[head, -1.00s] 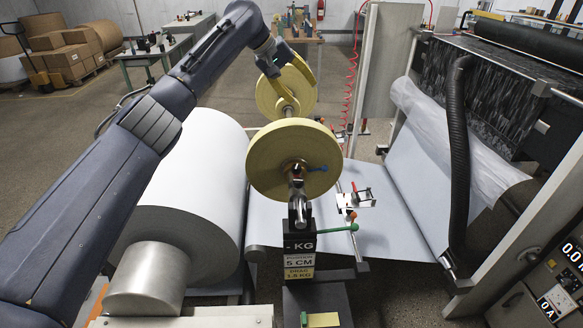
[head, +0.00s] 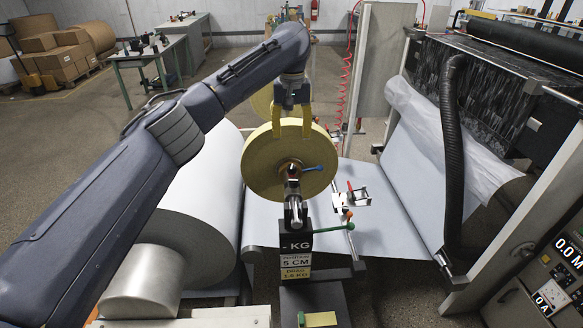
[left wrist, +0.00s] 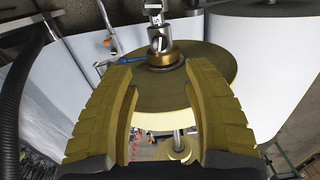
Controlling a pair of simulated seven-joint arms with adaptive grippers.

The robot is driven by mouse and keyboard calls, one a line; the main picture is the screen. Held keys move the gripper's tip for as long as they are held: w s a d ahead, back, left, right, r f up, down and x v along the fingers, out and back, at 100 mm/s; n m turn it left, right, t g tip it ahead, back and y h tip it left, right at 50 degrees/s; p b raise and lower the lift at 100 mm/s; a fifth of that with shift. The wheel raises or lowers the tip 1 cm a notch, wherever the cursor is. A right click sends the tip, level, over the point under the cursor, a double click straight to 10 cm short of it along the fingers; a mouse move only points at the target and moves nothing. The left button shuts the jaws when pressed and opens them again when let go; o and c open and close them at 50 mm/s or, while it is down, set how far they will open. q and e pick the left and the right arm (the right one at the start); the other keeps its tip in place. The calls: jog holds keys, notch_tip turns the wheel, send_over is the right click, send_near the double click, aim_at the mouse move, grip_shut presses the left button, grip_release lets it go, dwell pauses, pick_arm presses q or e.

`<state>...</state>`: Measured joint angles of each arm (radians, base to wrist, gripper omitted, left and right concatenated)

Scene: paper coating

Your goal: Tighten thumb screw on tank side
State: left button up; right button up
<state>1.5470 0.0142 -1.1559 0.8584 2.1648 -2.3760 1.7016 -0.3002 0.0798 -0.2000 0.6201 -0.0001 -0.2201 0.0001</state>
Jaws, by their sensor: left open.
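I cannot make out a tank or a thumb screw for certain in either view. A brass hub (left wrist: 163,55) and a blue lever (head: 314,168) sit at the roll's centre. The lever also shows in the left wrist view (left wrist: 132,60). My right gripper is not in view.
A labelled black stand (head: 297,250) is below the roll. A green-handled lever (head: 335,228) and a small clamp (head: 355,197) are to its right. A large white paper roll (head: 205,215) lies left. A black hose (head: 452,150) hangs by the machine at right.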

aim_at(291, 166)
pick_arm(q)
notch_tip(291, 166, down, 13)
jog(key=shift+r, duration=0.15)
dwell(0.4)
jog(key=shift+c, duration=0.2)
grip_shut()
